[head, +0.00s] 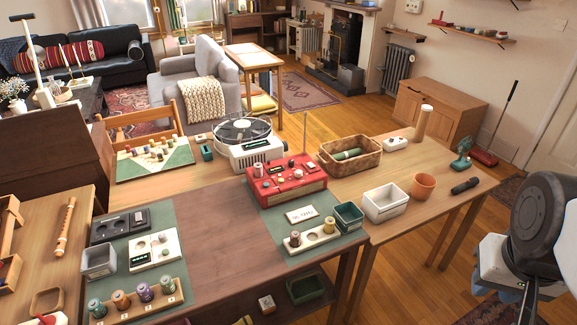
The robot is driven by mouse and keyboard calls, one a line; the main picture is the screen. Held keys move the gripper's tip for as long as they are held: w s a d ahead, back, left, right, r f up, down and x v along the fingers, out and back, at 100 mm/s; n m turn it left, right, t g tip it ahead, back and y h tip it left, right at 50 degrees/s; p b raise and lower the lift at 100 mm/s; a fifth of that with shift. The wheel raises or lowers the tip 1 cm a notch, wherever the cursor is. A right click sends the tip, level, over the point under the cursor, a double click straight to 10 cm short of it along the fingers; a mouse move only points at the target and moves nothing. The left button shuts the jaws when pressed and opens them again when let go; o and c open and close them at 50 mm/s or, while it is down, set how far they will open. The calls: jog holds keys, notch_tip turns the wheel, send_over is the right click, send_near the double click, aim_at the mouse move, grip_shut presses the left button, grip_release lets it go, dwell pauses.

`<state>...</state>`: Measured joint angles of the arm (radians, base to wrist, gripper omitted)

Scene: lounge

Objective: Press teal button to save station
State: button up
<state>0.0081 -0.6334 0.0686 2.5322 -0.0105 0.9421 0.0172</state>
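A red radio (288,193) with a thin upright antenna stands on the dark table. Its top carries several small knobs and buttons and a small dark display. They are too small for me to pick out a teal button surely. A white card (300,214) with dark writing lies in front of the radio. Part of my arm, dark and white, fills the right edge. My gripper (527,300) is low at the right, far from the radio, and its fingers do not show clearly enough to tell whether they are open.
A white turntable (243,147) stands behind the radio. A wicker basket (349,164), a white bin (386,206) and a terracotta pot (423,186) stand to its right. A tray with two spools (312,236) and a green bin (348,219) are in front. Floor shows between table and arm.

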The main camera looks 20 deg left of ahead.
grip_shut()
dwell(1.4)
